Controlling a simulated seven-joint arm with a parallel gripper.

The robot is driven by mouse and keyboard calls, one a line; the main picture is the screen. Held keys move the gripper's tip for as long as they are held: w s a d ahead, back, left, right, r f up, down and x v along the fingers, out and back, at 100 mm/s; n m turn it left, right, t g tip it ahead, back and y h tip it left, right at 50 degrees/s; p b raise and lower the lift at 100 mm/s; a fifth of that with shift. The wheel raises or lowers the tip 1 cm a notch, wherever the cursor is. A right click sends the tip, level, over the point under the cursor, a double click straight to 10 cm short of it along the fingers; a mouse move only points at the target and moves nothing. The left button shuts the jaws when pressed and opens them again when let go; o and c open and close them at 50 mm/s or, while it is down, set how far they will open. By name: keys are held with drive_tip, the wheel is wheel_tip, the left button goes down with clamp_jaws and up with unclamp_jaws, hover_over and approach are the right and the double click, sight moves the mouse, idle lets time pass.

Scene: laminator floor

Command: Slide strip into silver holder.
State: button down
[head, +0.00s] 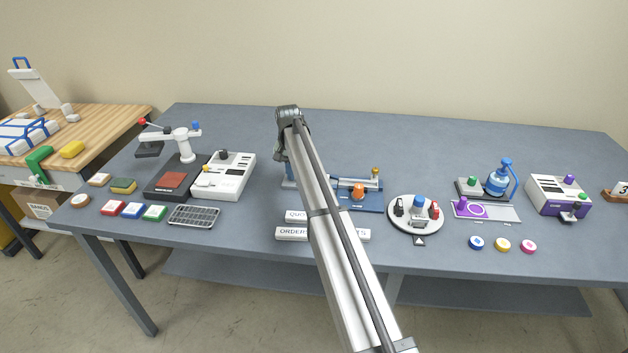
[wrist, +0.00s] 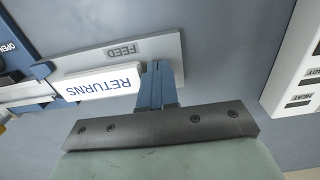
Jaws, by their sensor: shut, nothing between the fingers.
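A white strip (wrist: 104,82) lettered RETURNS lies on a grey plate (wrist: 150,47) marked FEED in the wrist view. The strip's left end reaches the blue-and-white device there. My gripper (wrist: 160,68) has its blue fingers shut together, with nothing between them, at the strip's right end. They look close against that end; contact is not clear. In the head view, my arm hides the gripper tips and this strip. The blue laminating device (head: 352,202) with an orange knob shows to the right of my arm. I cannot make out which part is the silver holder.
More white strips, including one lettered ORDERS (head: 292,234), lie at the table's front, partly behind my arm. A white machine (head: 234,175) stands to the left; a round turntable (head: 415,222) stands to the right. Bare table lies behind the device.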

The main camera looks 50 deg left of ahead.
drive_tip(key=shift+r, duration=0.6)
idle(0.7)
drive_tip(key=shift+w+d, duration=0.15)
idle(0.3)
drive_tip(key=shift+w+d, duration=0.7)
drive_tip(key=shift+d, duration=0.05)
drive_tip(key=shift+w+d, duration=0.1)
drive_tip(key=shift+w, duration=0.05)
drive_tip(key=shift+w+d, duration=0.75)
drive_tip(key=shift+w+d, duration=0.15)
idle(0.5)
drive_tip(key=shift+w+d, duration=0.75)
drive_tip(key=shift+w+d, duration=0.1)
idle(0.4)
drive_tip(key=shift+w+d, duration=0.75)
drive_tip(key=shift+d, duration=0.05)
